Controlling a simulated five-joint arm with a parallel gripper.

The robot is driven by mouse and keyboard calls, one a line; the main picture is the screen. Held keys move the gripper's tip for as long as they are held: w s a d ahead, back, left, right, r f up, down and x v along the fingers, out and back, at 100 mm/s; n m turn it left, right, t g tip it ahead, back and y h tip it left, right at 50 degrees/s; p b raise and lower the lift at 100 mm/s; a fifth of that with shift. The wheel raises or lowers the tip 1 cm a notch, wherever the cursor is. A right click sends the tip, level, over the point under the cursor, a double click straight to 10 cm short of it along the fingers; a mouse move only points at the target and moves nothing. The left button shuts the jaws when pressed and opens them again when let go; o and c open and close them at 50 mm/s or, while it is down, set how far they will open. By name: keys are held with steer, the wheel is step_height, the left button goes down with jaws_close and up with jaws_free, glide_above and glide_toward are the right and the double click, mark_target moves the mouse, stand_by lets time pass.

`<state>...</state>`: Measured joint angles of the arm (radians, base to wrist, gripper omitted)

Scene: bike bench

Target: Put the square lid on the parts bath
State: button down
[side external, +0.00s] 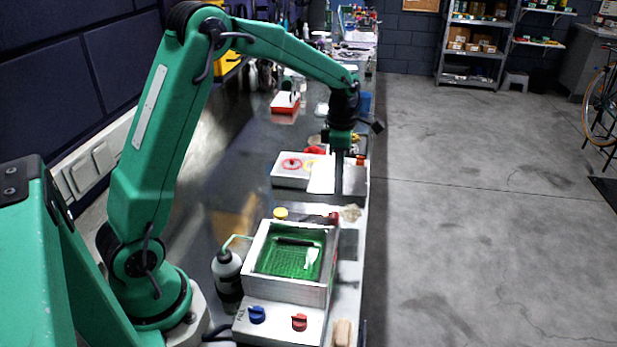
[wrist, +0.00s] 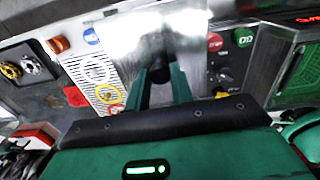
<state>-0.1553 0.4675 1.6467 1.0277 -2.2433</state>
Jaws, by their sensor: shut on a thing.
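The parts bath (side external: 285,291) is a light, square-topped box with green liquid inside, open at the top, in the near middle of the side view. A part of it shows at the right edge of the wrist view (wrist: 262,68). My gripper (side external: 340,186) is beyond the bath, above the far part of the bench. In the wrist view, my gripper's fingers (wrist: 162,90) are shut on the dark knob of the shiny metal lid (wrist: 170,36). The lid also shows in the side view (side external: 321,178), partly hidden by the gripper. Whether it touches anything below is unclear.
A control panel with a blue knob (side external: 256,314) and a red knob (side external: 299,322) is at the bath's near side. A bottle (side external: 228,272) stands left of the bath. A pale panel with colored rings (side external: 291,168) lies beside the lid. The bench's right edge is close.

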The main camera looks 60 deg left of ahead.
steer(key=s+d+r+m, duration=0.3)
steer(key=s+d+m, duration=0.3)
steer(key=s+m, duration=0.3)
steer(key=s+d+r+m, duration=0.4)
steer(key=s+d+m, duration=0.3)
steer(key=s, duration=0.6)
steer(key=shift+d+r+m, duration=0.2)
steer(key=shift+r+m, duration=0.1)
steer(key=shift+m, duration=0.9)
steer(key=shift+f, duration=0.2)
steer(key=shift+f, duration=2.7)
steer(key=shift+f, duration=0.65)
steer(key=c, duration=1.1)
jaws_free()
